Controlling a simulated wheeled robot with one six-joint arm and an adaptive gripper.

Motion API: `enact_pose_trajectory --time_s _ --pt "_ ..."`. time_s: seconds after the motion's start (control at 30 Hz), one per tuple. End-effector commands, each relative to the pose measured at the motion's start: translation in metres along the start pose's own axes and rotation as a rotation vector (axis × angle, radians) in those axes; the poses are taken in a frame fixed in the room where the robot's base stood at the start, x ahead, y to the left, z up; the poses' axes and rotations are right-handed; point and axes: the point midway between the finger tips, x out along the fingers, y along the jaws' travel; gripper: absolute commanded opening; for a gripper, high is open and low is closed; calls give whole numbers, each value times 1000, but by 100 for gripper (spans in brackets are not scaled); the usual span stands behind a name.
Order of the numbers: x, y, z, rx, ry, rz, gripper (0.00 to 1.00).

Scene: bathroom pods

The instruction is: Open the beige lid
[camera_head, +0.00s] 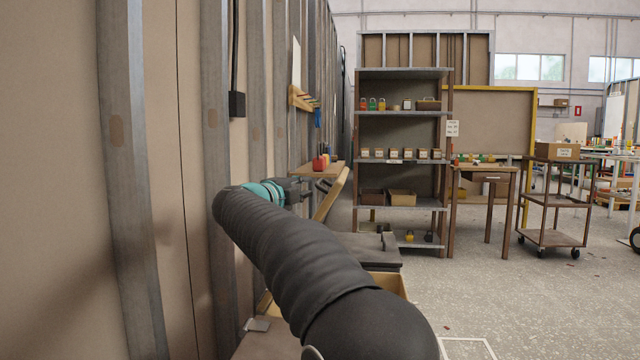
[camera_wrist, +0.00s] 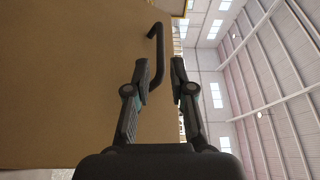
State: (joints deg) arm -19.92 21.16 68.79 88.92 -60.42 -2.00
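A broad beige-brown panel, which looks like the beige lid (camera_wrist: 70,75), fills the left of the wrist view. A black bar handle (camera_wrist: 159,48) stands out from it near its edge. My gripper (camera_wrist: 160,68) is open, with one finger on each side of the handle; I cannot tell whether either finger touches it. In the head view my gripper (camera_head: 305,190) is small and partly hidden behind my arm, beside the wall. A tilted beige board (camera_head: 331,196), apparently the lid seen nearly edge-on, is just right of it. The handle is not clear there.
The studded wall (camera_head: 170,180) runs close along my arm's left. A dark-topped bench (camera_head: 372,250) and an open tan box (camera_head: 390,284) lie below. A small shelf (camera_head: 318,170) holds colored items. Shelving (camera_head: 400,113) and a cart (camera_head: 553,200) stand beyond; floor at right is free.

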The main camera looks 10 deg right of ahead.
Motion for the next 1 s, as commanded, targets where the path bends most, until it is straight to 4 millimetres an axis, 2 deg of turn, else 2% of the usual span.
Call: enact_pose_trajectory --time_s 0.03,0.2,0.4,0.6,0.87,0.97,1.0 --pt "12 0 -1 -1 4 1 23" --pt "42 0 0 0 2 -1 23" --pt "68 0 0 0 1 0 23" --pt "79 -1 0 -1 0 -1 23" --pt "80 -1 0 -1 -1 -1 23" --pt "80 -1 0 -1 -1 -1 3" --pt "80 0 0 -1 -1 -1 0"
